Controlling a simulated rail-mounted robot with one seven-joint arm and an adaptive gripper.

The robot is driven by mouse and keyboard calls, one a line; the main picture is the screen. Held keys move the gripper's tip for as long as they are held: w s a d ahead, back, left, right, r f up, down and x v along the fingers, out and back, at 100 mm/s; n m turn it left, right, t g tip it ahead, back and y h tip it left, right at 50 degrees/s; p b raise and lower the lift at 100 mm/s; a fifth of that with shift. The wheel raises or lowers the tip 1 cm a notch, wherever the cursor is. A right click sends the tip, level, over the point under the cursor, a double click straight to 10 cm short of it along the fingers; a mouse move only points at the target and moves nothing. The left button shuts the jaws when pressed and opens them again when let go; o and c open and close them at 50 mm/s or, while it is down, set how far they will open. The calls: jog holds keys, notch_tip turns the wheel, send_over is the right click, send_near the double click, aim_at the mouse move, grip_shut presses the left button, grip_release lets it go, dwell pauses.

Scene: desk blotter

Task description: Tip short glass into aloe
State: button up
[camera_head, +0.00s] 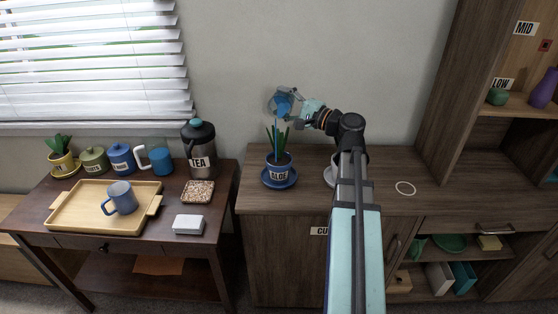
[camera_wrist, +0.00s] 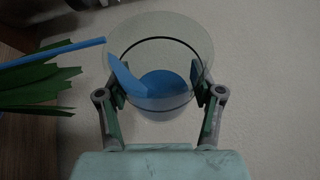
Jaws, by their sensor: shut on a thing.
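My gripper (camera_head: 297,111) is shut on the short glass (camera_head: 283,101), which is clear with blue liquid in it. The glass is held tipped to the left, above the aloe (camera_head: 270,138). The aloe stands in a blue pot labelled ALOE (camera_head: 279,173) on a blue saucer (camera_head: 266,184). A thin blue stream runs from the glass down toward the plant. In the wrist view, the short glass (camera_wrist: 160,105) sits between both fingers, with blue liquid inside. A blue stream leaves its rim leftward, beside the green aloe leaves (camera_wrist: 35,92). The pot is out of that view.
A white round thing (camera_head: 329,176) is partly hidden behind my arm on the cabinet top. A white ring (camera_head: 405,188) lies to the right. A side table at left holds a tray (camera_head: 75,222), a tea flask (camera_head: 199,150) and several canisters.

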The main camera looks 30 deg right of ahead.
jog(key=shift+f+n+b, duration=0.2)
jog(key=shift+n+b, duration=0.2)
jog(key=shift+b, duration=0.45)
jog(key=shift+s+a+r+n+t+y+b, duration=0.2)
jog(key=shift+n+b, duration=0.25)
jog(key=shift+b, duration=0.5)
jog(key=shift+s+a+r+n+t+y+b, duration=0.15)
jog(key=shift+n+y+b, duration=0.25)
jog(key=shift+b, duration=0.5)
jog(key=shift+s+f+n+b, duration=0.15)
jog(key=shift+f+n+b, duration=0.6)
jog(key=shift+b, duration=1.5)
jog(key=shift+s+a+r+n+y+b, duration=0.15)
jog(key=shift+r+n+y+b, duration=0.2)
jog(key=shift+n+b, duration=0.45)
jog(key=shift+s+a+r+n+y+b, duration=0.15)
jog(key=shift+r+n+y+b, duration=0.25)
jog(key=shift+b, duration=0.55)
dwell(1.0)
